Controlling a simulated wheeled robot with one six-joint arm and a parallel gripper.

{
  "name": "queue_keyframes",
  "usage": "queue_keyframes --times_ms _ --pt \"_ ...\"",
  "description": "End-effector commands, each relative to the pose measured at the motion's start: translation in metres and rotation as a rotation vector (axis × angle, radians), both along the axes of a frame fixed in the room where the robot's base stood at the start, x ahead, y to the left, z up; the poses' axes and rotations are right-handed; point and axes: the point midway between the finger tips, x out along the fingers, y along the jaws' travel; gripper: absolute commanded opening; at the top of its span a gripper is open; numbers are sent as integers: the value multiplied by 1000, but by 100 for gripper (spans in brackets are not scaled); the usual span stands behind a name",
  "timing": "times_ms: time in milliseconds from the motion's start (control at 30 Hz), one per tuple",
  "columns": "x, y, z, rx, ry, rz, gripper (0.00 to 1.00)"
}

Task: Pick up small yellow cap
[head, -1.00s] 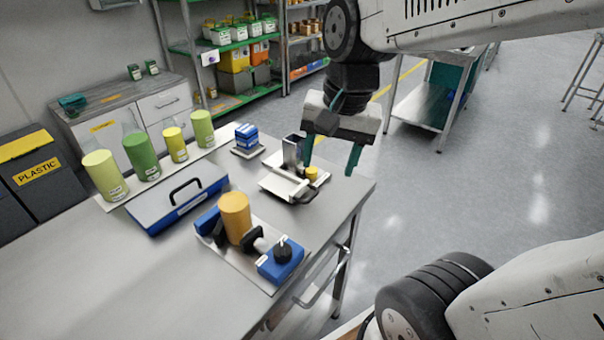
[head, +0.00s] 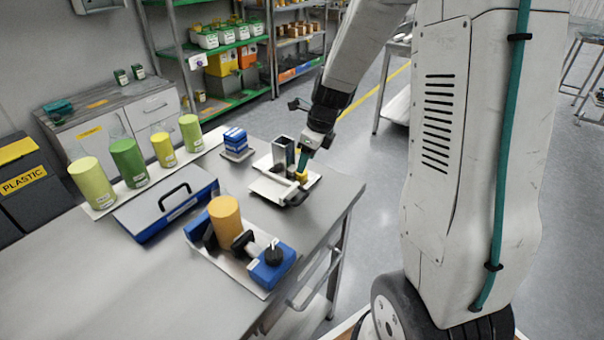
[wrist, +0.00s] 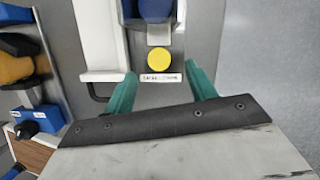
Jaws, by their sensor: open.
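The small yellow cap (wrist: 159,59) shows as a round yellow disc in the wrist view, on a light plate with a printed label just below it. In the head view the cap (head: 302,177) is partly hidden by my gripper. My gripper (wrist: 158,84) has two teal fingers, open and apart. In the wrist view the cap lies just beyond the fingertips, in line with the gap between them, and nothing is held. In the head view my gripper (head: 302,164) reaches down close over the cap.
A grey metal block (head: 283,150) stands on the same plate beside the cap. A white tray-like part with a dark handle (head: 295,198) lies in front. A piston filler with an orange cylinder (head: 225,220) and a blue case (head: 165,205) are nearer on the table.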

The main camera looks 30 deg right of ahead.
Motion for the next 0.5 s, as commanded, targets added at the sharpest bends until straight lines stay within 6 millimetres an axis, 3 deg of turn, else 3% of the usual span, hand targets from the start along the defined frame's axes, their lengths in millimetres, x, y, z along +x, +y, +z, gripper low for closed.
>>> queue_keyframes --times_ms 233,500 --pt "9 7 -35 1 4 3 56" --pt "11 9 -41 0 0 3 56"
